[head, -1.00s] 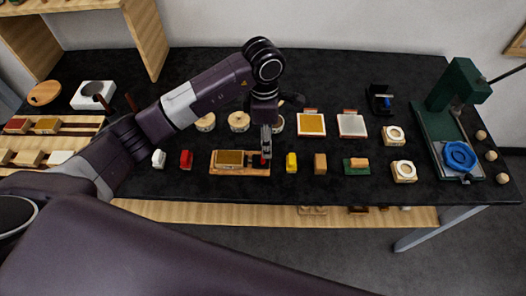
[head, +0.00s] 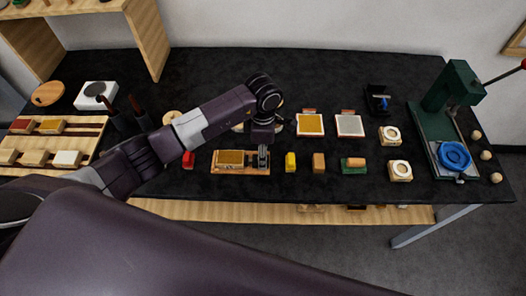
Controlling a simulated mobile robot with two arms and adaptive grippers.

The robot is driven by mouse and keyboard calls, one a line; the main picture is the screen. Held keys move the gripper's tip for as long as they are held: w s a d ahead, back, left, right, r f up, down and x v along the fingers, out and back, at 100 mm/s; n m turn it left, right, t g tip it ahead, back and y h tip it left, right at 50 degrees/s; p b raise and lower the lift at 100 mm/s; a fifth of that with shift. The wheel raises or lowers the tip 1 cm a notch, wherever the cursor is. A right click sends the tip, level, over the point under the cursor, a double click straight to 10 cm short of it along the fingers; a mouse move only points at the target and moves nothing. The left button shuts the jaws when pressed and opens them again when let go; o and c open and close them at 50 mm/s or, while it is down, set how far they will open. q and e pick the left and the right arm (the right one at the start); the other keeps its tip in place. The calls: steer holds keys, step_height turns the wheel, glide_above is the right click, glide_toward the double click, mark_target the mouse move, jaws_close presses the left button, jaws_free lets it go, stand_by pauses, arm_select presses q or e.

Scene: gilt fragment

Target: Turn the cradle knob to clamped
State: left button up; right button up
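The cradle (head: 240,171) is a wooden base at the table's front middle, with a gold-brown block (head: 230,158) lying in it. My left gripper (head: 263,159) points down over the right end of the cradle, where the knob is. The gripper hides the knob, so its setting cannot be read. I cannot tell whether the fingers are closed on the knob or only around it. My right gripper is not in view.
A yellow block (head: 291,163) and a tan block (head: 319,163) stand just right of the cradle. A green press (head: 449,117) with a blue wheel (head: 454,156) stands at the right end of the dark table (head: 330,75).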

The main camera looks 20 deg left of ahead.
arm_select(q)
steer(key=c, duration=1)
steer(key=n+b, duration=0.2)
steer(key=n, duration=0.1)
steer(key=shift+w+f, duration=0.1)
steer(key=n+b, duration=0.3)
steer(key=n, duration=0.2)
steer(key=shift+n, duration=0.3)
steer(key=n+b, duration=0.2)
steer(key=n, duration=0.2)
steer(key=n+b, duration=0.1)
steer(key=n, duration=0.4)
